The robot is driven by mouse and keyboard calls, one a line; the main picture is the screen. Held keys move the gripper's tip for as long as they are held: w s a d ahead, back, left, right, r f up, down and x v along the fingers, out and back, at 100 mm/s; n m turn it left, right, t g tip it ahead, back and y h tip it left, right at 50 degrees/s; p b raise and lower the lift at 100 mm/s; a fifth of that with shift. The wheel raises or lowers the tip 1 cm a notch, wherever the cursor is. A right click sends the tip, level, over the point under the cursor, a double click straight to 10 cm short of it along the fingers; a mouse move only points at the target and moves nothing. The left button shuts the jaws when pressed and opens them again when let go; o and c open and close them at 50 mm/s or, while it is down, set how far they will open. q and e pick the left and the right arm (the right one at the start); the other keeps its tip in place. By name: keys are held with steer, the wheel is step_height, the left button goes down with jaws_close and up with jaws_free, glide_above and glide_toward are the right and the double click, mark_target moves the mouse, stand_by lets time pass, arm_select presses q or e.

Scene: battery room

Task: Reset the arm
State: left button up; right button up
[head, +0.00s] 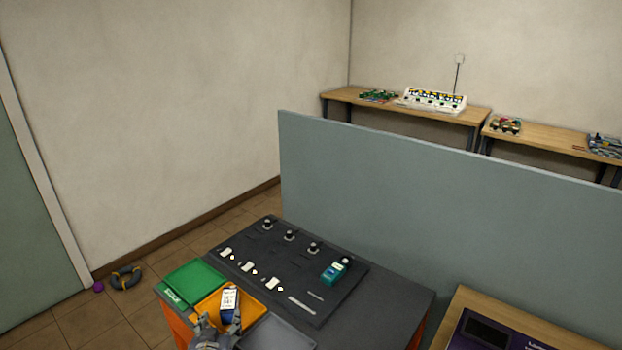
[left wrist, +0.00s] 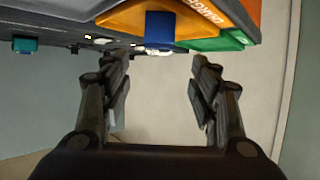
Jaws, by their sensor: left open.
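My left gripper (head: 218,328) is at the bottom of the head view, by the near edge of the orange tray (head: 206,304). Its fingers are apart with nothing between them, as the left wrist view (left wrist: 160,85) also shows. A blue and white battery (head: 229,306) stands in the orange tray just beyond the fingertips. In the left wrist view the blue battery (left wrist: 160,28) shows at the top, apart from the fingers. Only part of my left arm is seen. My right gripper is in neither view.
A green tray (head: 196,281) and a grey tray (head: 277,335) flank the orange one. A dark board (head: 290,262) holds white pieces, knobs and a teal device (head: 335,271). A grey partition (head: 430,185) stands behind the table. A ring-shaped object (head: 125,278) lies on the floor.

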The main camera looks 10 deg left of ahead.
arm_select(q)
steer(key=s+d+f+m+g+h, duration=0.15)
steer(key=s+d+g, duration=0.3)
steer(key=s, duration=1.15)
steer(key=s+d+r+m+g+h, duration=0.1)
steer(key=s+d+m+g+h, duration=0.25)
steer(key=s, duration=1.35)
step_height(320, 180, down, 29)
steer(key=g+y+b, duration=0.2)
steer(key=b, duration=0.2)
steer(key=s+a+f+g+b, duration=0.1)
steer(key=s+f+b, duration=0.1)
steer(key=s+f, duration=0.6)
steer(key=s+a+f+b, duration=0.1)
steer(key=s+f, duration=0.8)
steer(key=f, duration=0.5)
steer(key=shift+s+a+g+b, duration=0.2)
steer(key=shift+s+g+b, duration=0.1)
steer(key=shift+g+b, duration=0.1)
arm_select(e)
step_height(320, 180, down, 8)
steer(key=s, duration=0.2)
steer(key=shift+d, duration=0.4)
